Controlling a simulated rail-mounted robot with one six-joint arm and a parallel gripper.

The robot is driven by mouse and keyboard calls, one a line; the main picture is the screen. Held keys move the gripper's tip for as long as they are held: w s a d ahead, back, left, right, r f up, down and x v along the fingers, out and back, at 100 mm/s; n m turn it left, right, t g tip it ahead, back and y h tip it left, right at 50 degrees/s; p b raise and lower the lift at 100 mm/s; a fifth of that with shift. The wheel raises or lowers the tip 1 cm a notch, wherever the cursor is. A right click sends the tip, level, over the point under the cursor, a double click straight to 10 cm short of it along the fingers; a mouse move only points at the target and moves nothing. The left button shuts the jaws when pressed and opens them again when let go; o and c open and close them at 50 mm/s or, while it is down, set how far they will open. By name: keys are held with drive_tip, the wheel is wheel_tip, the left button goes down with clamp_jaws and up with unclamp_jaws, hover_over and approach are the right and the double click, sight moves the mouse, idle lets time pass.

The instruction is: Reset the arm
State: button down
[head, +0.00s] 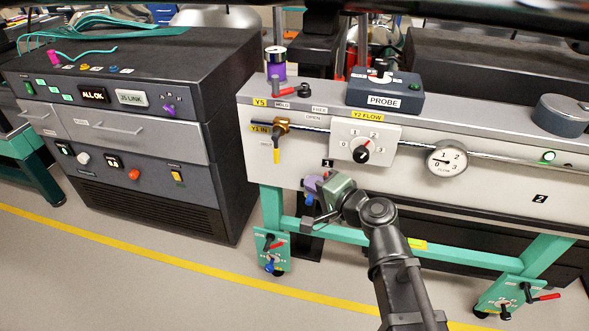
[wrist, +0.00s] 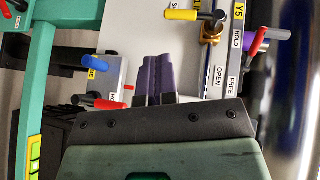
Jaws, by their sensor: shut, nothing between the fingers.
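My gripper (head: 310,190) is in front of the bench's pale front panel, below the yellow-handled valve, in the head view. In the wrist view its two purple fingers (wrist: 158,66) lie side by side, shut, with nothing visible between them. My arm reaches up from the bottom of the head view and bends to the left at the wrist. The gripper appears apart from the panel and valves, though the exact gap cannot be told.
The yellow-handled valve (head: 277,150), the Y2 FLOW dial (head: 362,150) and a gauge (head: 446,160) are on the panel. A red-handled lever (head: 292,91) and PROBE box (head: 385,98) are on top. A dark cabinet (head: 225,100) stands left. Open floor (head: 150,285) lies in front.

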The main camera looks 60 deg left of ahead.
drive_tip(key=v, duration=0.3)
drive_tip(key=shift+w+d+f, duration=0.15)
drive_tip(key=shift+d+f, duration=0.15)
drive_tip(key=shift+d, duration=0.15)
drive_tip(key=d+f+n+h, duration=0.4)
drive_tip(key=d+f+h, duration=0.2)
drive_tip(key=d+f, duration=0.15)
drive_tip(key=w+d+f+m+t+h, duration=0.1)
drive_tip(key=w+d+f+h, duration=0.2)
drive_tip(key=w+d, duration=0.55)
drive_tip(key=w+d+f+m+t+h, duration=0.15)
drive_tip(key=w+d, duration=0.35)
drive_tip(key=d, duration=0.7)
drive_tip(key=w+d+m+h, duration=0.2)
drive_tip(key=w+d+m, duration=0.1)
drive_tip(key=d, duration=1.2)
drive_tip(key=w+d+m+h, duration=0.2)
drive_tip(key=d+m+h, duration=0.1)
drive_tip(key=d, duration=1.3)
wheel_tip(320, 180, up, 27)
drive_tip(key=a+p, duration=0.1)
drive_tip(key=p, duration=2.7)
drive_tip(key=shift+w+t+p, duration=0.3)
drive_tip(key=shift+t+p, duration=0.05)
drive_tip(key=shift+p, duration=0.05)
